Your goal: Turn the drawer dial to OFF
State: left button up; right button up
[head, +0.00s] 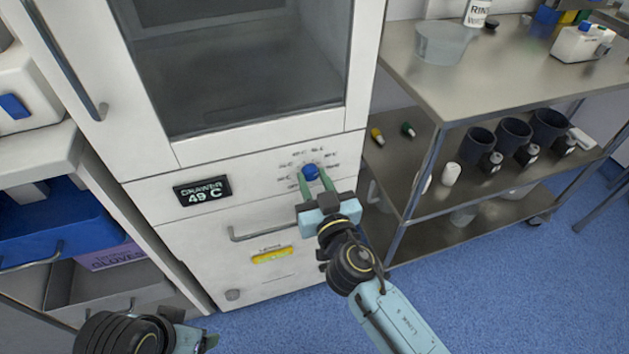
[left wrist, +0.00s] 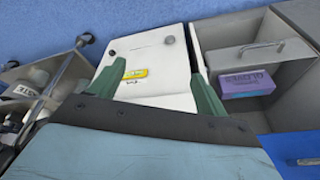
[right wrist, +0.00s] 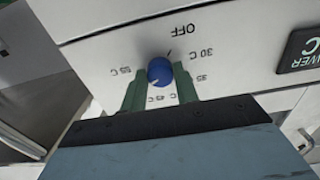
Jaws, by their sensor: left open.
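The blue drawer dial (head: 310,172) sits on the white cabinet's panel inside a ring of printed temperature marks. In the right wrist view the dial (right wrist: 160,70) has OFF printed above it and to the right, in an upside-down view. I cannot make out clearly which mark it points to. My right gripper (head: 314,178) has its green fingers on either side of the dial, closed to about its width. My left gripper (left wrist: 158,75) is open and empty, low in front of the cabinet; the head view shows only part of it at the bottom left.
The drawer display (head: 202,191) reads 49 C, left of the dial. A drawer handle (head: 265,232) and yellow label (head: 271,255) are below. A steel cart (head: 440,85) stands close on the right, and an open shelf with a blue bin (head: 50,225) on the left.

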jog(key=shift+c, duration=0.8)
